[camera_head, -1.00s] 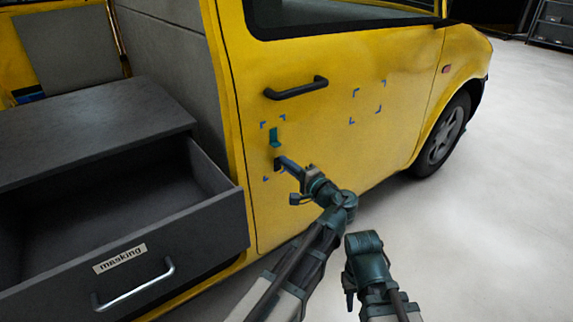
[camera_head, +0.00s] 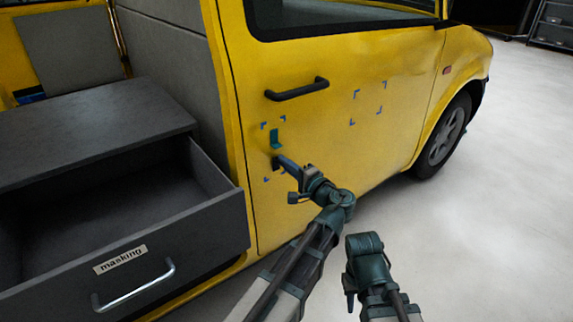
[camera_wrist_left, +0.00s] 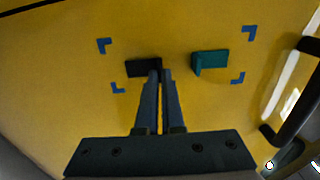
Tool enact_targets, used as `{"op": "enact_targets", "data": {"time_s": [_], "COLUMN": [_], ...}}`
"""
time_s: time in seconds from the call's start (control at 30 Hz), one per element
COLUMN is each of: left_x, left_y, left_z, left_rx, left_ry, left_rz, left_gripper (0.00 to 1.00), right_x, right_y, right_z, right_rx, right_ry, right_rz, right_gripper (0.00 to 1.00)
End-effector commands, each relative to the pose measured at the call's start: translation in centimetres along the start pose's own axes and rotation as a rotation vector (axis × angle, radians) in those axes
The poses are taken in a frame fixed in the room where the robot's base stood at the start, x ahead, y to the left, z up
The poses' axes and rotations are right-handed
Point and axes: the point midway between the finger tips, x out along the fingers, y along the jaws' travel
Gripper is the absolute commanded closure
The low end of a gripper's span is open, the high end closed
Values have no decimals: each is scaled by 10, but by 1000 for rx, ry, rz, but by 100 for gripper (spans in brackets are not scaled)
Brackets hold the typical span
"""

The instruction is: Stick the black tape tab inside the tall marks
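The black tape tab (camera_wrist_left: 141,68) lies at the yellow door's surface between the tall blue corner marks (camera_wrist_left: 104,45), in the half nearer the lower marks. In the head view the black tab (camera_head: 275,163) is small and partly hidden by my left gripper (camera_head: 280,161). A teal tab (camera_wrist_left: 210,63) sits on the door inside the same marks, apart from the black one; it also shows in the head view (camera_head: 275,138). In the left wrist view my left gripper (camera_wrist_left: 161,74) has its fingers together on the black tab's raised edge. My right gripper's fingers are not clearly seen.
A second, squarer set of blue marks (camera_head: 354,94) is on the door to the right, with bare door inside. A black door handle (camera_head: 297,90) juts out above the tall marks. An open grey drawer (camera_head: 205,228) labelled "masking" stands at left. My right arm is low at centre.

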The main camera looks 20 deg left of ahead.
Motion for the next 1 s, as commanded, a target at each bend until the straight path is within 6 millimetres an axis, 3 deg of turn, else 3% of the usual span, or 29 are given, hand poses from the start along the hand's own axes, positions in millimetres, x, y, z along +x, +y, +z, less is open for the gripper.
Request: {"op": "enact_targets", "data": {"time_s": [1.0], "left_x": [7], "left_y": [0], "left_z": [0], "left_rx": [0], "left_ry": [0], "left_rz": [0], "left_gripper": [100], "right_x": [0], "right_y": [0], "right_z": [0], "right_rx": [0], "right_ry": [0], "right_rz": [0], "right_gripper": [65]}}
